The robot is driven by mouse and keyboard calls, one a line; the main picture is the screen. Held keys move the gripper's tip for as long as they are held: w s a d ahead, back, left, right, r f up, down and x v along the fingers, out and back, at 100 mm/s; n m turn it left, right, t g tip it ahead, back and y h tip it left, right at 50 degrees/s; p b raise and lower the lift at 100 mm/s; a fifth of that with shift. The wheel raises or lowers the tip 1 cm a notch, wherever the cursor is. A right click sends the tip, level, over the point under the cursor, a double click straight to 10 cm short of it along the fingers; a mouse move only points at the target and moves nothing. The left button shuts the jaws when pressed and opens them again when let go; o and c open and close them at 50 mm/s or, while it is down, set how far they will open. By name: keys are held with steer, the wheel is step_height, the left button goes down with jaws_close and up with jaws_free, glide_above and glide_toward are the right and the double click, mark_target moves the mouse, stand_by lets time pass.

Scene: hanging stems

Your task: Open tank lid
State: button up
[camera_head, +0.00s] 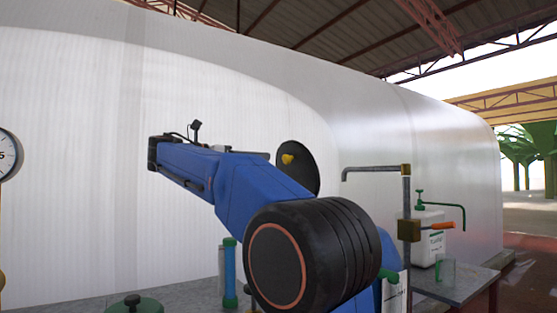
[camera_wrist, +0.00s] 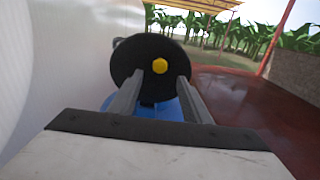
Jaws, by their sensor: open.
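The tank lid looks like a round black disc with a yellow knob on its face. In the head view the lid (camera_head: 303,177) stands steeply tilted behind my blue arm, its lower edge hidden. In the wrist view the lid (camera_wrist: 133,66) is straight ahead, its face and knob toward me. A blue surface (camera_wrist: 172,110), perhaps the tank, shows just below it. My gripper (camera_wrist: 160,78) is open and empty, its two grey fingers spread on either side of the lid's lower part. Whether they touch the lid cannot be told. The tank is mostly hidden in the head view.
A white pump container (camera_head: 428,240) and a glass (camera_head: 446,270) are on the bench at right. A blue cylinder (camera_head: 229,275) and a green-lidded pot (camera_head: 135,304) stand at lower left.

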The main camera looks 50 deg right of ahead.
mark_target(284, 158)
steer(key=x, duration=0.8)
steer(key=shift+d, duration=0.3)
